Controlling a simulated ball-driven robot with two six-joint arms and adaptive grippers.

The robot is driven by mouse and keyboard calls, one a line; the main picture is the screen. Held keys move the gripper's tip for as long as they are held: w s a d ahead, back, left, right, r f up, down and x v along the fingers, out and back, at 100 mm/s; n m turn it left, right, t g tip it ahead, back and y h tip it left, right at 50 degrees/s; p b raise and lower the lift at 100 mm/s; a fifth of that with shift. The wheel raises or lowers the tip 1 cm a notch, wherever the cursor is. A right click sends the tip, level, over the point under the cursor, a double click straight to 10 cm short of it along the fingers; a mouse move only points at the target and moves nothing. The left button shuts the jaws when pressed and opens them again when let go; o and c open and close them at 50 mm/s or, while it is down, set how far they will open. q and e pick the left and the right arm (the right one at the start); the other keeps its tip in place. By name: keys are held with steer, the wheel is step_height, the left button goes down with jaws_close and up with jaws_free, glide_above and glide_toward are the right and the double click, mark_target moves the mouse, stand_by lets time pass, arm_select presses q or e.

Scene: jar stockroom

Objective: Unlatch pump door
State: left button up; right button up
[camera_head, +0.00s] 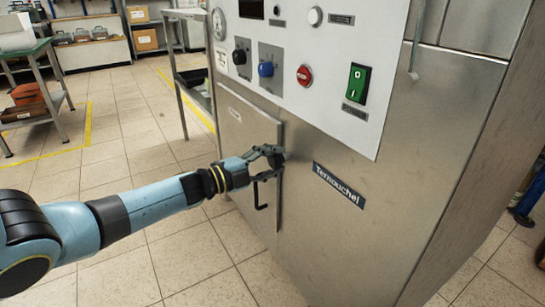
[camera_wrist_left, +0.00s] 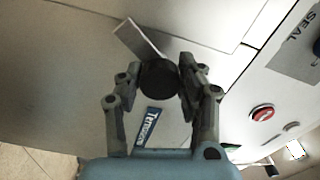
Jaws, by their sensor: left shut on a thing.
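The pump door (camera_head: 240,128) is a steel panel low on the front of the machine. It looks closed in its frame. A black bar handle (camera_head: 259,198) sits on it near its right edge. The latch has a round black knob (camera_wrist_left: 159,82) with a pale flat bar (camera_wrist_left: 140,38) slanting away from it in the left wrist view. My left gripper (camera_head: 273,155) is shut on the knob, one finger on each side, above the handle. In the head view the fingers hide most of the latch. My right gripper is not in view.
The machine's control panel (camera_head: 330,60) is above, with a red button (camera_head: 305,75), a green switch (camera_head: 357,83) and dark and blue knobs. A "Ternouchel" label (camera_head: 338,185) is right of the latch. A green-topped table (camera_head: 25,50) stands far left. The tiled floor between is clear.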

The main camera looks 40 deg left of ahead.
arm_select(q)
steer(key=n+p, duration=0.1)
steer(key=n, duration=0.2)
steer(key=shift+r+n, duration=0.15)
steer(key=shift+n, duration=0.25)
steer(key=shift+n+p, duration=0.5)
steer(key=shift+n, duration=1.2)
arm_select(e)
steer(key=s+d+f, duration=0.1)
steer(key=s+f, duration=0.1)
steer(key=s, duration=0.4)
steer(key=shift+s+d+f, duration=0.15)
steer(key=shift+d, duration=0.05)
arm_select(q)
steer(key=o, duration=1.2)
steer(key=shift+w, duration=0.1)
steer(key=shift+c, duration=0.2)
steer(key=shift+f, duration=0.2)
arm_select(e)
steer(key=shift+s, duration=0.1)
